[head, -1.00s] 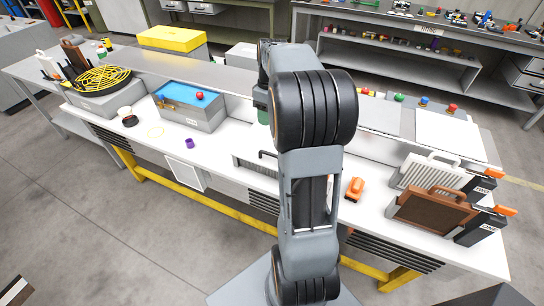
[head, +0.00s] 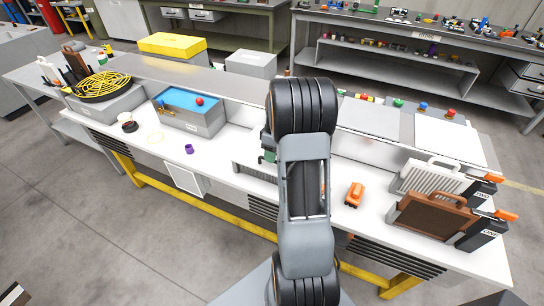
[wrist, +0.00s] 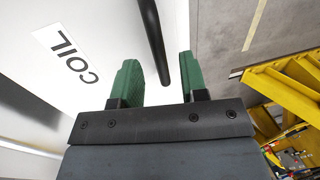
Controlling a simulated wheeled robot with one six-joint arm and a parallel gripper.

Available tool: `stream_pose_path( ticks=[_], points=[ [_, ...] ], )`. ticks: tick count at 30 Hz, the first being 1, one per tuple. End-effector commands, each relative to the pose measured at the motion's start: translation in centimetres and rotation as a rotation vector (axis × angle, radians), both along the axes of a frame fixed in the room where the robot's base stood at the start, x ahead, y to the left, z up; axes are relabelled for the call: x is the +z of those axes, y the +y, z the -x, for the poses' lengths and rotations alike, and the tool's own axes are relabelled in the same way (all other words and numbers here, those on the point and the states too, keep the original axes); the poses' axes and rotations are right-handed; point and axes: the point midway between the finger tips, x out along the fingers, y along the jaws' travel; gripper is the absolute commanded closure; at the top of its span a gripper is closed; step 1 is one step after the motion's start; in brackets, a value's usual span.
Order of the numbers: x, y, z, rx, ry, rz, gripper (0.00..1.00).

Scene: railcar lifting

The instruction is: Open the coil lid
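In the wrist view, a white panel (wrist: 105,30) with a black-on-white COIL label (wrist: 66,52) fills the upper left. A black bar handle (wrist: 154,40) runs down from the top edge. My gripper (wrist: 158,62) is open, with its two green fingers on either side of the handle's near end. In the head view, my arm hides the handle and most of the gripper; only a bit of green (head: 268,154) shows beside the arm.
On the white bench, an orange toy-like piece (head: 355,194) is right of my arm. A brown case (head: 432,214) and a white ribbed case (head: 432,178) stand further right. A blue-topped grey box (head: 190,110) and a purple ring (head: 189,149) are left. Open floor lies in front.

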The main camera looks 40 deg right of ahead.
Motion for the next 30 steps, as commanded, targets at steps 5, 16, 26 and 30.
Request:
stream_pose_path(
  ticks=[5, 16, 26, 30],
  points=[
    [-1.2, 0.2, 0.1, 0.000, 0.000, 0.000, 0.60],
    [-1.5, 0.3, 0.2, 0.000, 0.000, 0.001, 0.60],
    [-1.5, 0.3, 0.1, 0.000, 0.000, 0.001, 0.92],
    [-1.5, 0.3, 0.2, 0.000, 0.000, 0.001, 1.00]
  ],
)
